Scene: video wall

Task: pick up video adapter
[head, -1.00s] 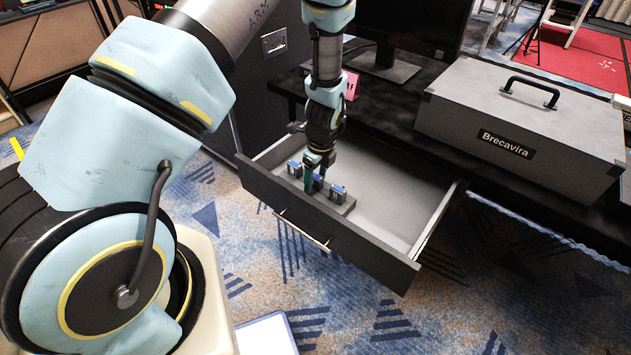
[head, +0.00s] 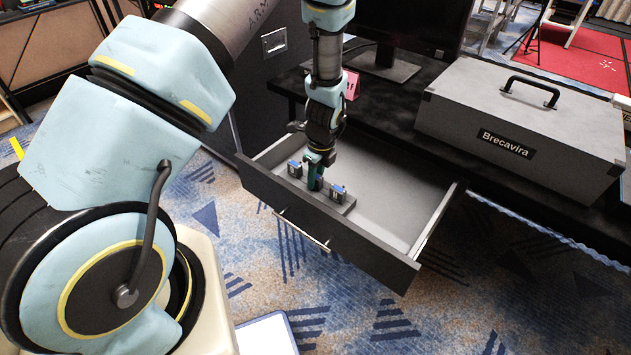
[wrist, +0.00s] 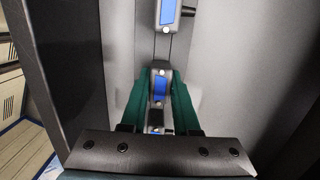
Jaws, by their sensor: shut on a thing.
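Several small grey video adapters with blue tops stand in a row on a grey holder (head: 347,208) inside the open drawer (head: 390,225). My gripper (head: 316,183) reaches down into the drawer and is shut on the middle adapter. In the wrist view its green fingers (wrist: 160,100) press on both sides of this adapter (wrist: 160,87). One adapter (head: 295,169) stands to the left of the gripper and another (head: 338,191) to its right. A neighbouring adapter (wrist: 167,14) shows at the top of the wrist view. I cannot tell whether the held adapter is clear of the holder.
The drawer's dark front panel (head: 375,262) stands close to my gripper. The right part of the drawer is empty. A black desk (head: 400,105) behind carries a grey case (head: 530,125) with a handle, a monitor (head: 425,20) and a pink card (head: 351,85).

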